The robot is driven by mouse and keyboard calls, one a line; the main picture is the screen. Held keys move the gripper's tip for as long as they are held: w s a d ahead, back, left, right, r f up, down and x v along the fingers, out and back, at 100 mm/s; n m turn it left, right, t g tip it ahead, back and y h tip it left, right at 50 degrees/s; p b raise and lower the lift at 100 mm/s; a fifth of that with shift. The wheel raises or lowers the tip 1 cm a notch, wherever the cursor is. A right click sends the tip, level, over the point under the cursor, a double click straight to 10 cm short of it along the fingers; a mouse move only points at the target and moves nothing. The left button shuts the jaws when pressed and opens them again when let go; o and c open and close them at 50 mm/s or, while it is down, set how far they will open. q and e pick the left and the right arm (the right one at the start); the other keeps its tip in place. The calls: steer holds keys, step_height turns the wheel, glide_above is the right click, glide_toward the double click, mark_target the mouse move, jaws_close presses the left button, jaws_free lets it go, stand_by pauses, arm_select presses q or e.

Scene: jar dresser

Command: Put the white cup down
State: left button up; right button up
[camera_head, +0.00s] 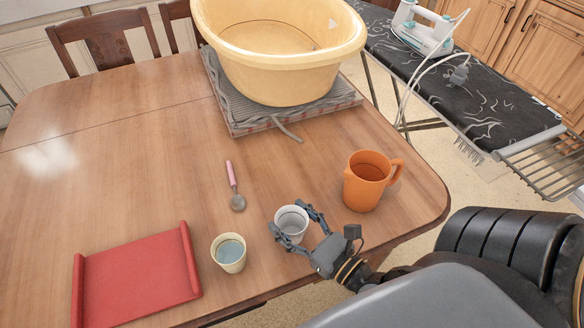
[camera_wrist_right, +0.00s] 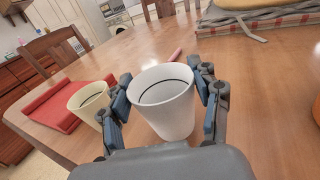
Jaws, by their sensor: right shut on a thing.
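The white cup (camera_head: 291,222) is upright near the front right of the wooden table (camera_head: 120,190). My right gripper (camera_head: 292,224) is shut on it, one finger on each side. In the right wrist view the white cup (camera_wrist_right: 165,103) sits between the two fingers (camera_wrist_right: 164,105). I cannot tell whether its base touches the table or is slightly above it. The cup's inside looks empty, with a dark line around it. My left gripper is not in view.
A cream cup (camera_head: 229,254) stands close by on the left, an orange mug (camera_head: 367,183) on the right. A pink-handled spoon (camera_head: 234,185) lies behind. A red tray (camera_head: 137,279) is at front left. The table's left middle is clear.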

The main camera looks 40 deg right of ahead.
steer(key=s+a+r+p, duration=0.2)
steer(key=s+a+r, duration=0.5)
steer(key=s+r, duration=0.4)
steer(key=shift+s+a, duration=0.2)
steer(key=shift+s, duration=0.25)
steer(key=shift+w, duration=0.1)
